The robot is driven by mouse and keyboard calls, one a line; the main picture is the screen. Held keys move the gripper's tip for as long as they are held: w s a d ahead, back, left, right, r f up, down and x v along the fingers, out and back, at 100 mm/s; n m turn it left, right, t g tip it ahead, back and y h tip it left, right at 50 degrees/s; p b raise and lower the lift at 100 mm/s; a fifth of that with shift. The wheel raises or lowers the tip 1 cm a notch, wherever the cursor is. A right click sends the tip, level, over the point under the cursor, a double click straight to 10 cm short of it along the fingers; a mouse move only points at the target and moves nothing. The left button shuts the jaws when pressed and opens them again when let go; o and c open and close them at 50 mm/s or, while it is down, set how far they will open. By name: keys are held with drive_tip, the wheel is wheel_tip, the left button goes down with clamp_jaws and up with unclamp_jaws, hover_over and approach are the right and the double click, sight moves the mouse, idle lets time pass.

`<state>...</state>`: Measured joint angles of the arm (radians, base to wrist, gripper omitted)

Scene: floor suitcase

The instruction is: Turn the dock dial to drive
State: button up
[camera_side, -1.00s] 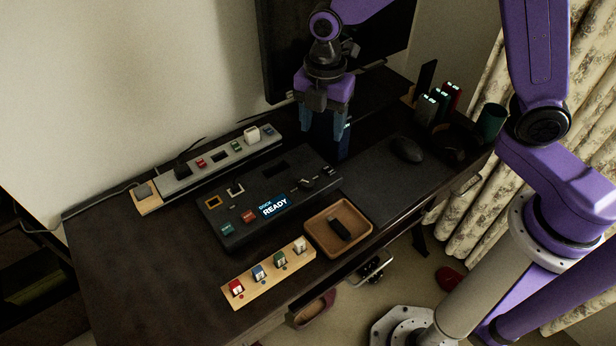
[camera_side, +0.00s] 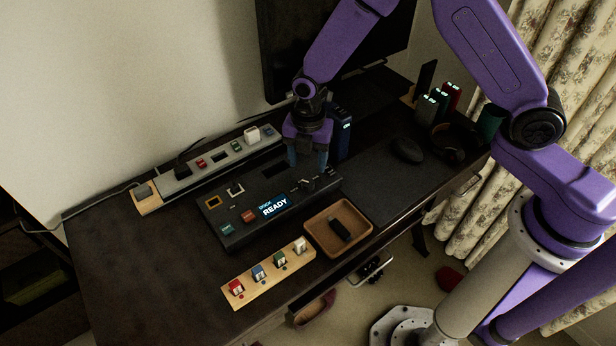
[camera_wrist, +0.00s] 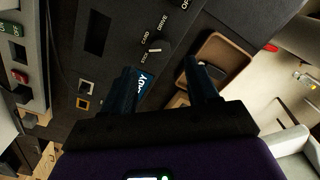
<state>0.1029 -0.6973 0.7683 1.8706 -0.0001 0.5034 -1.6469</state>
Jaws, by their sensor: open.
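The dock (camera_side: 240,235) is a dark box on the desk with a lit screen (camera_side: 275,205) reading READY. Its black dial (camera_side: 306,185) sits right of the screen. In the wrist view the dial (camera_wrist: 155,46) shows a small white mark, with CARD and DRIVE printed beside it; which label the mark points to I cannot tell. My gripper (camera_side: 307,162) is open and empty, pointing down over the dock's back right part, close to the dial. In the wrist view its fingertips (camera_wrist: 160,68) are spread, and the dial lies beyond them, not between them.
A wooden tray (camera_side: 312,237) with a black item stands in front of the dock. A power strip (camera_side: 215,160) lies behind it. A blue upright box (camera_side: 341,135) stands just right of my gripper. A wooden strip with several colored pieces (camera_side: 232,300) is at the front.

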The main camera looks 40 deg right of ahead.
sight(308, 182)
wheel_tip(308, 182, down, 7)
drive_tip(key=shift+r, duration=0.1)
idle(0.4)
drive_tip(key=c, duration=1)
